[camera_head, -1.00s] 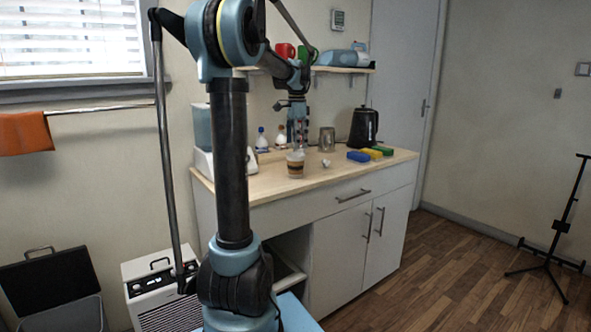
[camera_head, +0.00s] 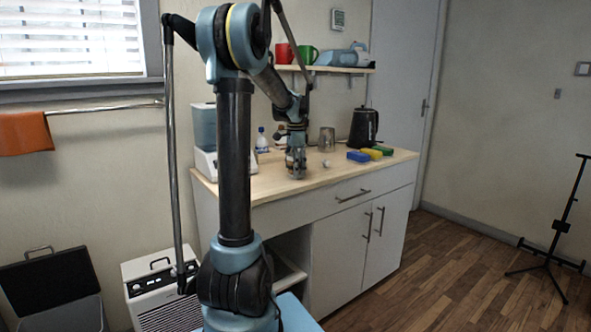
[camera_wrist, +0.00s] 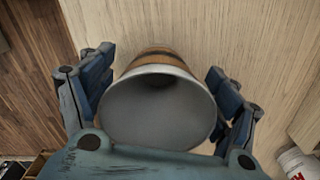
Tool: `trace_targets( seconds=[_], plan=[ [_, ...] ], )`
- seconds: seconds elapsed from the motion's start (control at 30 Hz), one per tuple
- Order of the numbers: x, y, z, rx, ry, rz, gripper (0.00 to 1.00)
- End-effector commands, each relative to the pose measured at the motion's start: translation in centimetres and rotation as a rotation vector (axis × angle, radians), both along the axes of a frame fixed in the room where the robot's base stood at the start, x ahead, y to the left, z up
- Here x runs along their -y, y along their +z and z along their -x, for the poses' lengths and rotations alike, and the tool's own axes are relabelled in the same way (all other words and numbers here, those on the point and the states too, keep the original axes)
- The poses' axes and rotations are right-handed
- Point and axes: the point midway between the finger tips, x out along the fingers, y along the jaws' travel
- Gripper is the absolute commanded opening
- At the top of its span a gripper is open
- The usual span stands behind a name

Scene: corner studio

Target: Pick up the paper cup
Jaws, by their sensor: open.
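The paper cup (camera_wrist: 157,106) stands on the wooden counter, seen from above in the wrist view. It has a white rim, a grey inside and a brown banded outer wall. My gripper (camera_wrist: 160,92) is open, with one finger to the left of the cup and one to the right. Gaps show between the fingers and the cup wall. In the head view my gripper (camera_head: 297,168) is low over the counter and largely hides the cup.
The counter top (camera_head: 330,174) also holds a metal cup (camera_head: 327,139), a black kettle (camera_head: 364,127), blue, yellow and green blocks (camera_head: 375,153), a small white item (camera_head: 327,163) and a bottle (camera_head: 262,140). A shelf with red and green mugs (camera_head: 307,54) is above.

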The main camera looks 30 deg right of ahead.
Motion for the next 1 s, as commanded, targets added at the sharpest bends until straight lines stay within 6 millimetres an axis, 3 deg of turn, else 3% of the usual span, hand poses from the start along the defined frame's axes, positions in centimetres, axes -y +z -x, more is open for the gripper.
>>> trace_targets(
  seconds=[0.23,0.3,0.43,0.87,1.0],
  plan=[
    [0.0,-0.1,0.0,0.000,0.000,0.000,0.81],
    [0.0,-0.1,0.0,0.000,0.000,0.000,0.68],
    [0.0,-0.1,0.0,0.000,0.000,0.000,0.52],
    [0.0,0.0,0.0,0.000,0.000,0.000,0.50],
    [0.0,0.9,0.0,0.000,0.000,0.000,0.50]
  ],
)
